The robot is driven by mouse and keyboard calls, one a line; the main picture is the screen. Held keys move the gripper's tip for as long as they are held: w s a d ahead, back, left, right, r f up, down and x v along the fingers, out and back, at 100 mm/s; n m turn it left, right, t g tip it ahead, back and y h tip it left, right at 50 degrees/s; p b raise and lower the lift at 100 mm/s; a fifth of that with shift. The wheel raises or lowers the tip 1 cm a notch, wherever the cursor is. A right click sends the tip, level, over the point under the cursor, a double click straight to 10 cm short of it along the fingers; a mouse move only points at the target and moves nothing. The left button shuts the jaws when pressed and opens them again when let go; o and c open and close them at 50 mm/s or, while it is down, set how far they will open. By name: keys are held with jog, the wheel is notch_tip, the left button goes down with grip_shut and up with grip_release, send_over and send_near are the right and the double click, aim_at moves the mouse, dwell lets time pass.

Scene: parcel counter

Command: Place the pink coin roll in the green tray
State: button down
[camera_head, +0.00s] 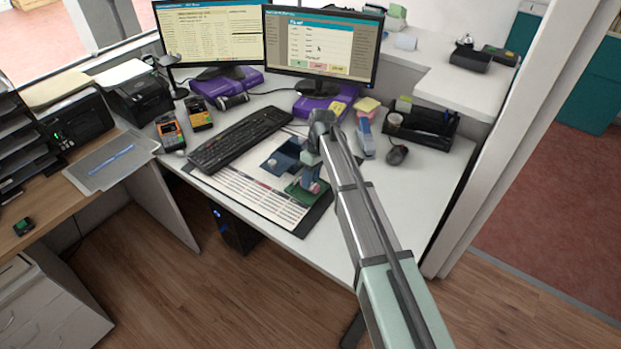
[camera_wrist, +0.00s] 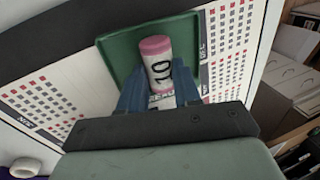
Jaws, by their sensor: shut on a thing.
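The pink coin roll (camera_wrist: 157,62) is white with pink ends and a printed "10". My gripper (camera_wrist: 160,88) is shut on it, with a blue finger on either side of its lower part. The green tray (camera_wrist: 121,52) lies behind the roll in the wrist view, and the roll's pink end shows over its floor. In the head view the green tray (camera_head: 298,193) sits on the desk mat's right part, with my gripper (camera_head: 311,176) just over it. I cannot tell whether the roll touches the tray floor. My arm hides part of the tray's surroundings.
A blue tray (camera_head: 282,158) lies just behind the green tray. A keyboard (camera_head: 238,138) is to the left and a mouse (camera_head: 397,155) to the right. A stapler-like object (camera_head: 365,138) stands close to my arm. The printed desk mat (camera_head: 247,193) is bare at front left.

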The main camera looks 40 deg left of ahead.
jog(key=shift+f, duration=0.1)
jog(key=c, duration=0.8)
grip_release()
jog(key=v, duration=1.2)
